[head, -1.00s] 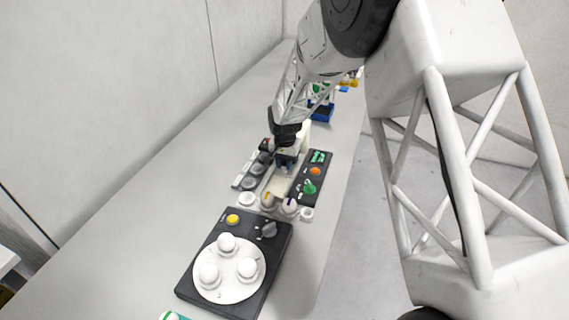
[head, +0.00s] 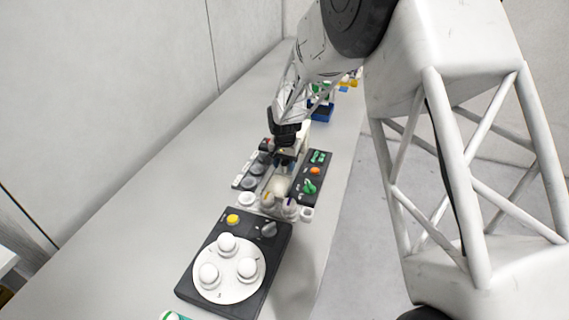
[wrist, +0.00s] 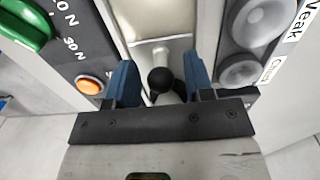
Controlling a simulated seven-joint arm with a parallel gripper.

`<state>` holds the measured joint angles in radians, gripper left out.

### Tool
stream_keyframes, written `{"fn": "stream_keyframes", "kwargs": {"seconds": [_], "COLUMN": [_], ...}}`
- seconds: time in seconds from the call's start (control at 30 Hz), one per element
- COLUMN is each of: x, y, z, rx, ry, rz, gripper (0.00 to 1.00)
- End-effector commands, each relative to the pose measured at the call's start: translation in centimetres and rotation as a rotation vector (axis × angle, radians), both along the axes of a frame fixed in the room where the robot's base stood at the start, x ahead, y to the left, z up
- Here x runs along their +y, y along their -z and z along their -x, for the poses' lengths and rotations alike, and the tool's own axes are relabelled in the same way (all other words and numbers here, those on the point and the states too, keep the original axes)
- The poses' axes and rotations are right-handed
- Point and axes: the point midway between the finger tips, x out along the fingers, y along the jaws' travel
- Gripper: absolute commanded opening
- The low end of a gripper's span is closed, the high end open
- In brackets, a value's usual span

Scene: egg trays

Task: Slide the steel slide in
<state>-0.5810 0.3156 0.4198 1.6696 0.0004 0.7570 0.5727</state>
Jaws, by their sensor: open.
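The pale steel slide (wrist: 165,22) lies in a channel between two dark panels in the wrist view. In the head view it shows as a light strip (head: 281,184) just in front of my gripper. A round black knob (wrist: 161,80) stands at its near end in the wrist view. My gripper (wrist: 160,70) is open, with one blue finger on each side of the knob and visible gaps between. In the head view my gripper (head: 285,161) is over the channel and hides its far part.
A panel with an orange button (wrist: 89,85) and green knob (wrist: 25,24) flanks the channel. Another panel has grey round knobs (wrist: 240,70). A black box with a white disc (head: 229,269) stands nearer. The bench left of these is clear.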

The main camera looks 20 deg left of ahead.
Motion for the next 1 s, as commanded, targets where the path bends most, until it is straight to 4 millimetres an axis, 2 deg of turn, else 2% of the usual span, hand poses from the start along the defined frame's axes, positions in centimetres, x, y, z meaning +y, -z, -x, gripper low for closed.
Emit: {"fn": "stream_keyframes", "kwargs": {"seconds": [0.03, 0.27, 0.7, 1.0], "x": [-0.2, -0.1, -0.1, -0.2], "y": [-0.6, -2.3, -6.9, -7.6], "z": [-2.2, -2.3, -2.3, -2.2], "rx": [-0.027, -0.030, -0.041, -0.039], "ry": [0.006, 0.006, 0.008, 0.009], "rz": [-0.013, -0.014, -0.020, -0.020], "gripper": [0.48, 0.48, 0.48, 0.48]}}
